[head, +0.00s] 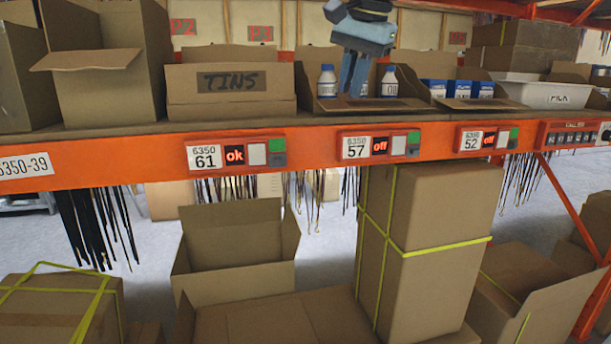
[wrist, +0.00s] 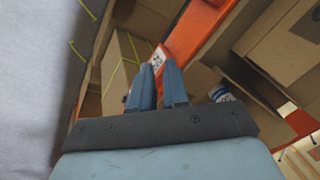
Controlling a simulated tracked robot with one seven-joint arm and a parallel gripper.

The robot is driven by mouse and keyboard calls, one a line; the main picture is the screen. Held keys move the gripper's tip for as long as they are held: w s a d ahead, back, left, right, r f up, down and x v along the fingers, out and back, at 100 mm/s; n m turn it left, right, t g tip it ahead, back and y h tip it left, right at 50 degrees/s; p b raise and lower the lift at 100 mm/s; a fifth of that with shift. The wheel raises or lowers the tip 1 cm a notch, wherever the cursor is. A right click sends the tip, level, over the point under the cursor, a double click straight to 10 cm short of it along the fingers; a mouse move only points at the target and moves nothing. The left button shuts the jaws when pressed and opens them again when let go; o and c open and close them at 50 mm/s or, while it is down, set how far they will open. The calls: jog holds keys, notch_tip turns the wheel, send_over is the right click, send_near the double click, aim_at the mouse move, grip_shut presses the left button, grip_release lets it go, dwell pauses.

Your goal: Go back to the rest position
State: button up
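My gripper (head: 353,92) is over an open cardboard bin on the orange rack shelf, pointing down. It is empty, with a narrow gap between its two blue fingers. In the wrist view the gripper (wrist: 157,66) shows the same gap, with the orange beam and a white label behind it. Two white bottles with blue caps stand in that bin, a left one (head: 327,82) and a right one (head: 389,82). The fingers appear between them in the head view, apart from both. One bottle (wrist: 222,93) shows right of the fingers in the wrist view.
The orange shelf beam (head: 320,165) carries labels and lit displays. A TINS box (head: 230,103) stands left of the bin; blue-white cartons (head: 460,89) and a white MILK tub (head: 556,96) stand right. Below are an open box (head: 233,250) and a tall yellow-strapped box (head: 440,225).

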jog(key=s+d+f+n+t, duration=0.1)
jog(key=s+d+f+n, duration=0.2)
jog(key=s+d+f, duration=0.4)
jog(key=s+d+f+n+t+h, duration=0.1)
jog(key=s+d+f+n, duration=0.2)
jog(key=s+d+f, duration=0.5)
notch_tip(320, 180, down, 7)
jog(key=shift+s+f+n+h, duration=0.1)
jog(key=shift+s+n+h, duration=0.2)
jog(key=shift+s, duration=0.6)
